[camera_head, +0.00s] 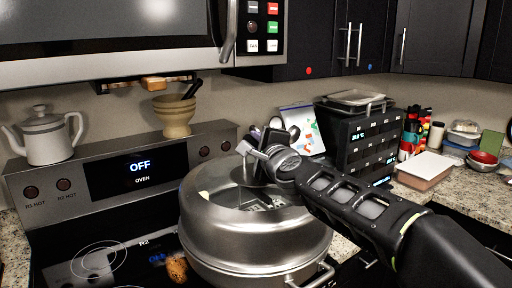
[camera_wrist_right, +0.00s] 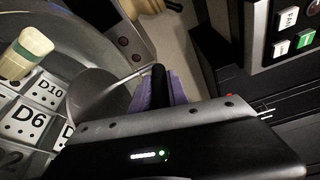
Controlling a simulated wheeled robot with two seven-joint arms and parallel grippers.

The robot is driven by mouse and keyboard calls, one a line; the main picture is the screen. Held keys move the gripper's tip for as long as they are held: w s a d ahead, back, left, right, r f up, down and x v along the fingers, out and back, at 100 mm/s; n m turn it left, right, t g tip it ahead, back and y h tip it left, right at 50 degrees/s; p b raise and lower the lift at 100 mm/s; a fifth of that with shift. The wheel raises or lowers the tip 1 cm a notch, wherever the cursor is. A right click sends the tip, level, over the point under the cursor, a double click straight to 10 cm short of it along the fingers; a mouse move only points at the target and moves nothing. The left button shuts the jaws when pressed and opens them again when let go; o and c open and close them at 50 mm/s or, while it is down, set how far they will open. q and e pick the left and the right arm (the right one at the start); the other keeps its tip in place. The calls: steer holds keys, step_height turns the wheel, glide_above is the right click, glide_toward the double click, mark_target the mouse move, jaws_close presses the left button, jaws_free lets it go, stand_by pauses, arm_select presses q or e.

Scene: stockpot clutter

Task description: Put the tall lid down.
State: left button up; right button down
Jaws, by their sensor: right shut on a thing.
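The tall lid (camera_head: 235,228) is a large domed steel cover at the front centre of the head view, above the stove. A lower steel body with a side handle (camera_head: 315,276) shows beneath it; I cannot tell whether the two touch all round. My right gripper (camera_head: 262,162) is at the top of the lid, shut on it, with the arm coming from the right. The exact grip on the lid's top is partly hidden by the gripper. In the right wrist view, a curved grey surface (camera_wrist_right: 90,92) shows near white labelled pieces (camera_wrist_right: 28,120). My left gripper is not in view.
A teapot (camera_head: 46,138) and a mortar with pestle (camera_head: 175,117) stand on the stove's back panel. A black rack (camera_head: 362,142) and a pinkish box (camera_head: 424,172) stand on the right counter.

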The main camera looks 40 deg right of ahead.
steer(key=shift+r, duration=0.1)
steer(key=c, duration=1.7)
jaws_free()
steer(key=shift+c, duration=0.2)
steer(key=o, duration=0.5)
steer(key=shift+c, duration=0.2)
steer(key=shift+s, duration=0.15)
steer(key=f+v, duration=0.1)
steer(key=v, duration=1)
steer(key=shift+s+a+r+p, duration=0.25)
steer(key=shift+s+r+p, duration=0.1)
steer(key=shift+r, duration=0.1)
